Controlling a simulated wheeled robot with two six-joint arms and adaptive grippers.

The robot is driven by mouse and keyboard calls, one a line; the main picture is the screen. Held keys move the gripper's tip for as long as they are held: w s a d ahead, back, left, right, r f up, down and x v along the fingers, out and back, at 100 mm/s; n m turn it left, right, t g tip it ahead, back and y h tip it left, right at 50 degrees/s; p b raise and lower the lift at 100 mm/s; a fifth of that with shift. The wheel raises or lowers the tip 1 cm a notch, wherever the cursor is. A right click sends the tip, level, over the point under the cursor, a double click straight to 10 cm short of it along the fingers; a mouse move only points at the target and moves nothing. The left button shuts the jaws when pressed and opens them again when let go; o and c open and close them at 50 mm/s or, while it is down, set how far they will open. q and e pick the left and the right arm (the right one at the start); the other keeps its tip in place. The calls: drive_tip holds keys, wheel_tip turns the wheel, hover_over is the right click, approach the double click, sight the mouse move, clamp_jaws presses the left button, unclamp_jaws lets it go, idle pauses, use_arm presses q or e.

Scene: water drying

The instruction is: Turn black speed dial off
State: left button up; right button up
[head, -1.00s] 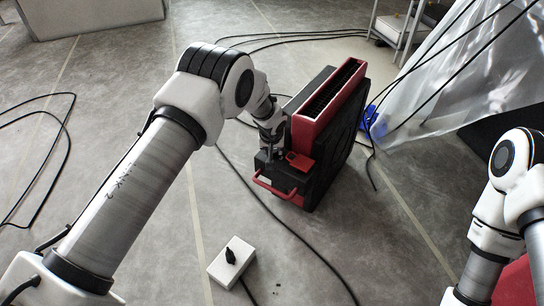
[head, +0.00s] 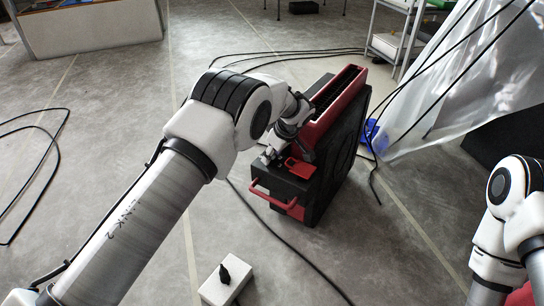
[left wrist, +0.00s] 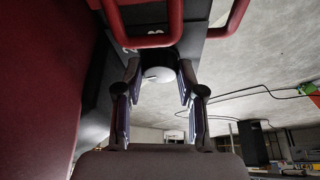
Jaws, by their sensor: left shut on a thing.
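The red and black machine (head: 345,150) stands on the floor in the middle of the head view. My left gripper (head: 270,157) reaches down to the dark panel on its front top, beside a red latch-like part (head: 301,168). In the left wrist view, a round dial (left wrist: 160,73) with a pale, shaded face and a short mark sits between the two fingers of my left gripper (left wrist: 158,85). The fingers are shut on it from both sides. In the head view the dial is hidden by the gripper. My right arm shows at the right edge; its gripper is out of view.
A red handle (head: 272,197) juts from the machine's front. Black cables (head: 290,245) run over the floor. Clear plastic sheeting (head: 440,95) hangs at right, by a shelf rack (head: 388,42).

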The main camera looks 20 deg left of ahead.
use_arm(q)
drive_tip(key=shift+f+n+g, duration=0.1)
drive_tip(key=shift+n+g, duration=0.3)
drive_tip(key=shift+n, duration=0.6)
drive_tip(key=o, duration=1.1)
drive_tip(key=shift+o, duration=0.2)
